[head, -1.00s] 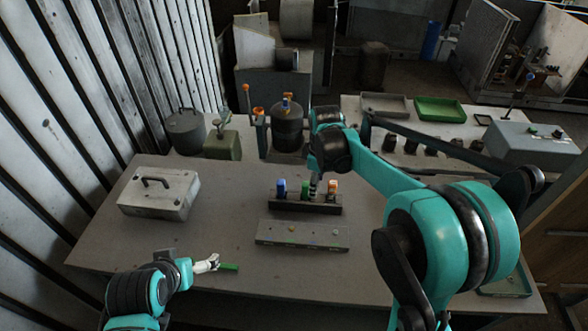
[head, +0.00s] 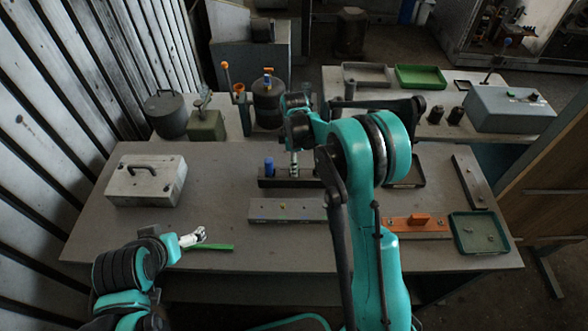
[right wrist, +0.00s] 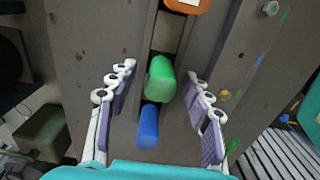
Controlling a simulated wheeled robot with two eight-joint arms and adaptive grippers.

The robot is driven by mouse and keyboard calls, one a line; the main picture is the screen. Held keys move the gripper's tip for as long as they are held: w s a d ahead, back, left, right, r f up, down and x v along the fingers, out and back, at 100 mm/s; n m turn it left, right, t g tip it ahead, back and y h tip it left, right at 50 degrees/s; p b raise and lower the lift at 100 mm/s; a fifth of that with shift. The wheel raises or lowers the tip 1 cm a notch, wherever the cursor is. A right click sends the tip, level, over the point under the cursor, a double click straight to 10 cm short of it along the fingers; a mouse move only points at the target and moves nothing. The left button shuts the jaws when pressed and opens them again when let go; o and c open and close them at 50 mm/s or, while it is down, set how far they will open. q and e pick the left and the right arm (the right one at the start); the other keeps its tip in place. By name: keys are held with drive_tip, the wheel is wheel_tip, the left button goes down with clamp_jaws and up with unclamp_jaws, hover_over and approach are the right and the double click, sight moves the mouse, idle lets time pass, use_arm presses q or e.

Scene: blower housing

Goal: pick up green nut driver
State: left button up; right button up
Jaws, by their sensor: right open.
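The green nut driver (right wrist: 161,79) stands in the dark rack (head: 272,183); in the right wrist view its green handle is seen from above. My right gripper (right wrist: 162,82) is open, with its fingers on either side of the green handle and apart from it. In the head view my right gripper (head: 294,166) is over the rack and hides the green driver. A blue-handled driver (head: 269,164) stands beside it, also in the right wrist view (right wrist: 148,126). My left gripper (head: 194,238) is near the table's front edge, by a green strip (head: 212,247); its fingers are too small to judge.
An orange handle (right wrist: 188,5) is on the far side of the green one in the right wrist view. A grey block (head: 285,211) lies in front of the rack. A lidded metal box (head: 146,181) stands at left. An orange block (head: 415,226) and green tray (head: 478,233) are at right.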

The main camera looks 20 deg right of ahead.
clamp_jaws()
wheel_tip(320, 180, up, 10)
drive_tip(key=shift+p, duration=0.85)
